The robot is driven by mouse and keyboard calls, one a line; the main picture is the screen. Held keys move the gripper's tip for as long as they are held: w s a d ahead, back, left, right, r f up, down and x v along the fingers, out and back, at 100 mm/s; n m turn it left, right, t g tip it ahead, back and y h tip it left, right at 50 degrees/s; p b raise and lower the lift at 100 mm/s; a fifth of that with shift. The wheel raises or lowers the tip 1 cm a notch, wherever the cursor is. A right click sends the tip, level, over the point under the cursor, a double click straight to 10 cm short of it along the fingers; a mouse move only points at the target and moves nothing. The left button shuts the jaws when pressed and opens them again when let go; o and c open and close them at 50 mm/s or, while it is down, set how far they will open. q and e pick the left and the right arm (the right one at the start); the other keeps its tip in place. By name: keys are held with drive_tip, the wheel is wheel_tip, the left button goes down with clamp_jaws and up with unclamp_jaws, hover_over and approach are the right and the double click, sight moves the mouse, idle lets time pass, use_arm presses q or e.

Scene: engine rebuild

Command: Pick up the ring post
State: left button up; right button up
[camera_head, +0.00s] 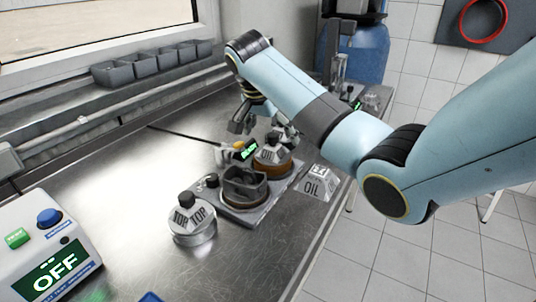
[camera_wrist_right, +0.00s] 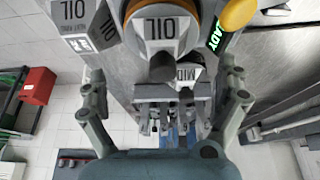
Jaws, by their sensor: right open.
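Several knobbed posts carry labels, and I cannot tell which one is the ring post. The TOP post (camera_head: 193,228) stands on the steel bench in front of the fixture plate (camera_head: 243,219). The OIL post (camera_head: 271,153) has a brown band and stands at the back of the plate; it is also at the top of the right wrist view (camera_wrist_right: 162,32). A MID-labelled piece (camera_wrist_right: 187,72) shows partly behind the OIL knob in the right wrist view. My right gripper (camera_head: 262,118) is open and empty above the bench, beyond the OIL post; its fingers spread wide in the wrist view (camera_wrist_right: 164,92).
A dark cup-like holder (camera_head: 243,188) stands on the plate. A control box reading OFF (camera_head: 48,262) is at front left. Grey bins (camera_head: 145,64) line the sill. The bench's left middle is clear.

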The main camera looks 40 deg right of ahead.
sight(275, 152)
drive_tip(key=x, duration=0.3)
drive_tip(key=shift+w+a+f, duration=0.1)
drive_tip(key=shift+f, duration=0.05)
drive_tip(key=x, duration=0.4)
drive_tip(key=shift+a+f, duration=0.15)
drive_tip(key=shift+f, duration=0.1)
drive_tip(key=shift+w+f, duration=0.1)
drive_tip(key=shift+f, duration=0.25)
drive_tip(key=shift+c, duration=0.4)
drive_tip(key=c, duration=1.1)
use_arm(q)
drive_tip(key=s, duration=0.2)
drive_tip(key=shift+s+r, duration=0.2)
drive_tip(key=shift+s, duration=0.15)
use_arm(e)
drive_tip(key=shift+r, duration=0.1)
drive_tip(key=shift+c, duration=1.1)
